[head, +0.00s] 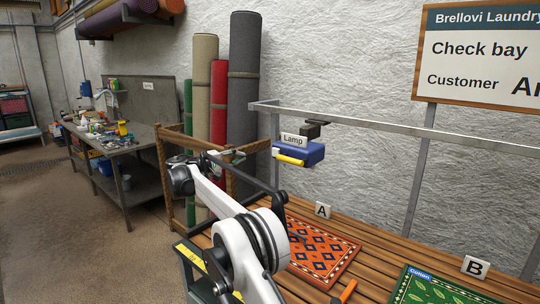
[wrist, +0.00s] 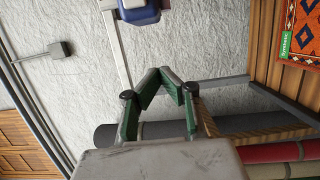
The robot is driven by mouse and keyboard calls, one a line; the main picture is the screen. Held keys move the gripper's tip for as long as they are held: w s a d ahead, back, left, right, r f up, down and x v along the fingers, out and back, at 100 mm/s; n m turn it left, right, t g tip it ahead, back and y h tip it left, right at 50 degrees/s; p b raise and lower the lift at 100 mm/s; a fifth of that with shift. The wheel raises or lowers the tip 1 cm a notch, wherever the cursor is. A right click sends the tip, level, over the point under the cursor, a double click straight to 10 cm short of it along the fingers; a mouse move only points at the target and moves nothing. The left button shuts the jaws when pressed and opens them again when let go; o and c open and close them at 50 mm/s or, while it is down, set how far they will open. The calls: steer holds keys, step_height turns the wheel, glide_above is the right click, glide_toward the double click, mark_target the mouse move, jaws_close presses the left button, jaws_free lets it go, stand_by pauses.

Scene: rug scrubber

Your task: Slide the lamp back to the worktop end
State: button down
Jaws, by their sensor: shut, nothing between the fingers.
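The lamp (head: 313,154) is a blue box with a yellow handle (head: 288,160) and a "Lamp" tag. It hangs from a dark carriage on the grey rail (head: 400,129), near the rail's left end, above the slatted table. Its blue body (wrist: 140,10) shows at the top edge of the wrist view, cut off by the frame. My gripper (wrist: 164,76) is shut and empty, its green-padded fingers meeting at the tips, apart from the lamp. In the head view my gripper (head: 228,156) is small, to the left of the lamp at about its height.
Rolled rugs (head: 243,105) stand against the wall behind my gripper. A wooden frame (head: 163,190) stands at the table's left end. An orange rug (head: 325,262) and a green rug (head: 430,292) lie on the slatted table (head: 375,270). A cluttered workbench (head: 140,150) stands farther left.

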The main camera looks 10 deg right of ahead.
steer(key=w+d+p, duration=0.1)
steer(key=d+p, duration=0.2)
steer(key=d, duration=0.8)
steer(key=shift+w+d, duration=0.15)
steer(key=shift+w, duration=0.05)
steer(key=shift+f, duration=0.15)
stand_by(0.5)
